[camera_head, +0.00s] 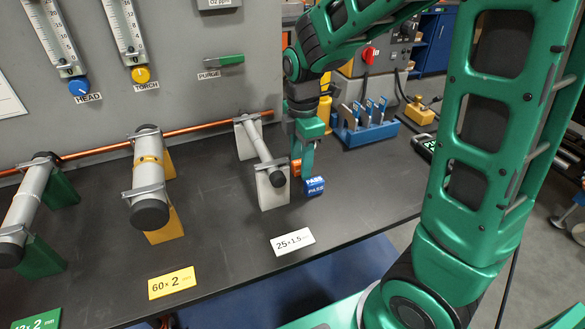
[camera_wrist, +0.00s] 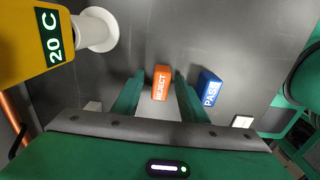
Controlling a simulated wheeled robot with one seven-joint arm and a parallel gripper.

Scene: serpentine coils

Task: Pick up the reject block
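The orange reject block (camera_wrist: 161,82) lies on the dark bench top between my gripper's two green fingers, with its REJECT label facing the wrist camera. My gripper (camera_wrist: 158,80) is open, and a narrow gap shows on each side of the block. In the head view a small orange part of the reject block (camera_head: 296,167) shows beside my gripper (camera_head: 303,168), which points down at the bench; the rest is hidden behind the finger. The blue PASS block (camera_head: 314,186) sits just in front of it. In the wrist view the PASS block (camera_wrist: 208,88) is right of the right finger, apart from it.
A thin grey tube on white supports (camera_head: 262,151) stands close left of my gripper. A blue rack (camera_head: 366,134) stands behind to the right. A copper pipe (camera_head: 200,128) runs along the panel. A yellow device reading 20 C (camera_wrist: 35,45) fills the wrist view's upper left.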

